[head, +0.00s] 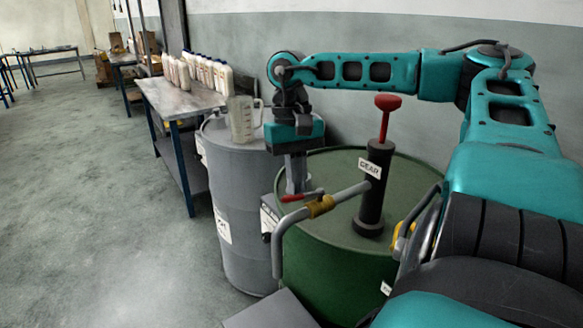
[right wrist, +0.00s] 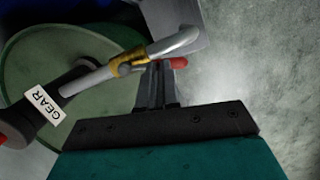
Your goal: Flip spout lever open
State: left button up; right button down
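A green drum (head: 330,262) carries a dark upright pump labelled GEAR (head: 372,195) with a red handle (head: 387,104) on top. A bent grey spout pipe (head: 284,235) runs left from the pump through a brass valve (head: 321,206). The red spout lever (head: 302,196) lies along the pipe by the valve; its end (right wrist: 179,62) shows in the right wrist view. My right gripper (head: 297,188) points down at the lever. Its fingers (right wrist: 160,68) are close together at the lever and hide part of it. My left gripper is out of view.
A grey drum (head: 240,195) with a clear measuring jug (head: 241,118) on top stands left of the green drum. A workbench (head: 178,99) with several white bottles (head: 205,74) is behind it. The floor at the left is clear. The wall is close behind the drums.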

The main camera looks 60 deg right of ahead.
jog(key=shift+s+f, duration=0.1)
jog(key=shift+d, duration=0.1)
notch_tip(320, 180, up, 13)
jog(key=w+d+p, duration=0.1)
jog(key=w, duration=0.1)
jog(key=shift+d, duration=0.15)
jog(key=shift+f, duration=0.1)
dwell(0.8)
